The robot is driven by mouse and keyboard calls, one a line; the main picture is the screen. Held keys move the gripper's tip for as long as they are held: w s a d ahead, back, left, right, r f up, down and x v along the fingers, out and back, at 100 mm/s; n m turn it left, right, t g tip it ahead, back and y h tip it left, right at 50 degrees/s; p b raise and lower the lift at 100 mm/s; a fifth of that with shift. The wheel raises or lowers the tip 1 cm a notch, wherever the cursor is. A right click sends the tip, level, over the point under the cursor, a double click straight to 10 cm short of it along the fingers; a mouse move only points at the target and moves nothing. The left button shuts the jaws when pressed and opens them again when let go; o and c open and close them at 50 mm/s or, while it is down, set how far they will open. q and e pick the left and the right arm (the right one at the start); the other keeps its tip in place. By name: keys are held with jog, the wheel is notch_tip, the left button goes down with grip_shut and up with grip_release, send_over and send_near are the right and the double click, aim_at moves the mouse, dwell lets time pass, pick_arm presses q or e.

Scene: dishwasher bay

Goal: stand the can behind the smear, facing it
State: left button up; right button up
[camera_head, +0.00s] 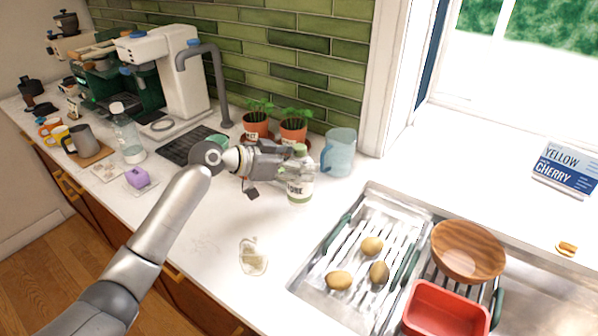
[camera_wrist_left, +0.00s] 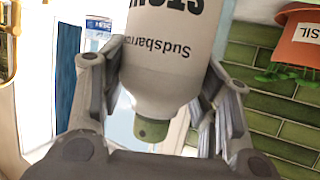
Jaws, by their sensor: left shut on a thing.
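The can (camera_head: 300,186) is a pale, bottle-shaped container with a green cap and dark lettering. My left gripper (camera_head: 284,164) is shut around its upper part and holds it upright, near the plant pots. I cannot tell whether its base touches the counter. In the left wrist view the can (camera_wrist_left: 172,60) sits between both fingers, its "Sudsbarrow" lettering upside down and its green cap low in the picture. The smear (camera_head: 253,257) is a yellowish, glossy patch on the white counter, nearer the front edge than the can. My right gripper is not in view.
A blue pitcher (camera_head: 339,152) stands right of the can. Potted plants (camera_head: 293,131) stand behind it. A metal draining tray (camera_head: 330,255) with potatoes lies to the right of the smear. The counter between can and smear is clear.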

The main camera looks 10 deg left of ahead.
pick_arm(q)
jog(key=f+p, duration=0.1)
jog(key=w+f, duration=0.1)
jog(key=f, duration=0.1)
jog(key=shift+a+f+p, duration=0.15)
jog(key=shift+p, duration=0.2)
jog(key=shift+s+f, duration=0.1)
jog(key=shift+f, duration=0.1)
jog(key=shift+f, duration=0.1)
jog(key=shift+f+b, duration=0.2)
jog(key=shift+b, duration=0.1)
jog(key=o, duration=1.6)
jog(key=shift+r, duration=0.15)
